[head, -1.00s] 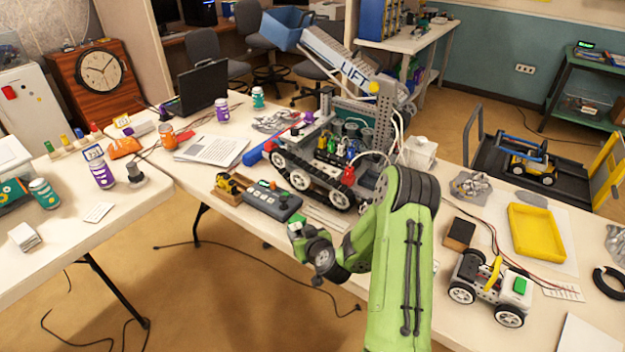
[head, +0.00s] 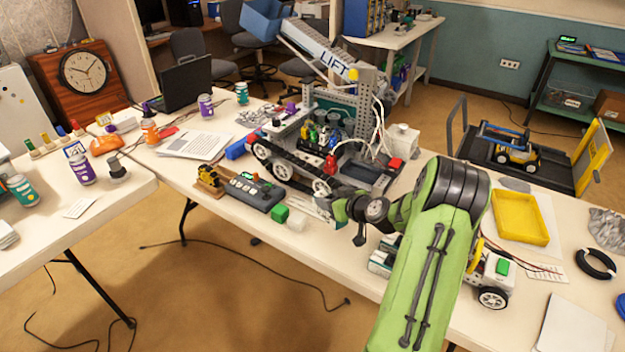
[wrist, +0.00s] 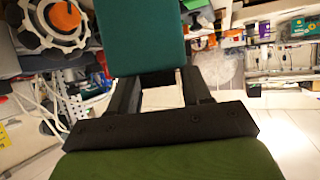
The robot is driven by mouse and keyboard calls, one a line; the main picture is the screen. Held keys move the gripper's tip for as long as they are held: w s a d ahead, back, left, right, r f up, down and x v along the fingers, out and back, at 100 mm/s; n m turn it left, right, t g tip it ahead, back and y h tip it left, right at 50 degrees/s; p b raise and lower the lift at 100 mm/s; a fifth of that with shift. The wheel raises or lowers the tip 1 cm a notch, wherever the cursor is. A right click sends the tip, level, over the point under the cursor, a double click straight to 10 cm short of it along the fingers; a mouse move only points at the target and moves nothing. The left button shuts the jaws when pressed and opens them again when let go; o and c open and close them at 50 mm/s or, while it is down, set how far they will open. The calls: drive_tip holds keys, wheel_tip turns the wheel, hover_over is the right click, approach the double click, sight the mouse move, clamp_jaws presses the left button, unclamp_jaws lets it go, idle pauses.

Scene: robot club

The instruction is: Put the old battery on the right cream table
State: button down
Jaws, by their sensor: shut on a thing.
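In the wrist view my gripper (wrist: 158,77) is shut on a flat teal block, which I take to be the old battery (wrist: 147,38). It sticks out past both dark fingers, and its far end is cut off by the top edge of the picture. In the head view my arm reaches over the right cream table (head: 525,310); my fingers and the held block cannot be clearly made out there. The table is long and crowded, and runs from the back left to the front right.
A tracked robot with a LIFT arm (head: 325,55) stands behind my wrist. A white wheeled vehicle (head: 490,272) and yellow tray (head: 521,217) are right. The left cream table (head: 125,190) stands apart.

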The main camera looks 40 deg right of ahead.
wheel_tip(320, 180, down, 9)
drive_tip(key=shift+w+a+f+b, duration=0.1)
drive_tip(key=shift+w+b, duration=0.05)
drive_tip(key=shift+b, duration=0.8)
drive_tip(key=shift+f, duration=0.15)
drive_tip(key=shift+c, duration=2.4)
unclamp_jaws()
